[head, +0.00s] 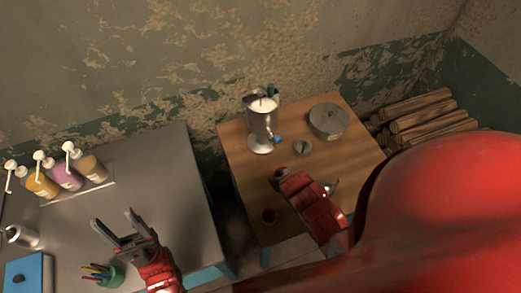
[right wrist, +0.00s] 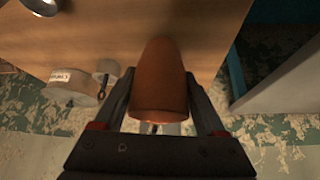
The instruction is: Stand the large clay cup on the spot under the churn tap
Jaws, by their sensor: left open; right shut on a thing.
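The large clay cup (right wrist: 160,75) is orange-brown and lies between the fingers of my right gripper (right wrist: 158,92), which is shut on it. In the head view my right gripper (head: 281,180) is over the wooden table, in front of the churn, and mostly hides the cup. The churn (head: 263,122) is metal with white milk on top and a blue-handled tap (head: 277,140) at its lower right. The spot under the tap cannot be made out. My left gripper (head: 125,228) is open and empty over the grey desk.
A small grey vessel (head: 302,147) and a round lidded pot (head: 327,120) stand right of the churn on the wooden table (head: 238,160). Bottles (head: 66,174) and a pen holder (head: 103,274) stand on the desk (head: 165,185).

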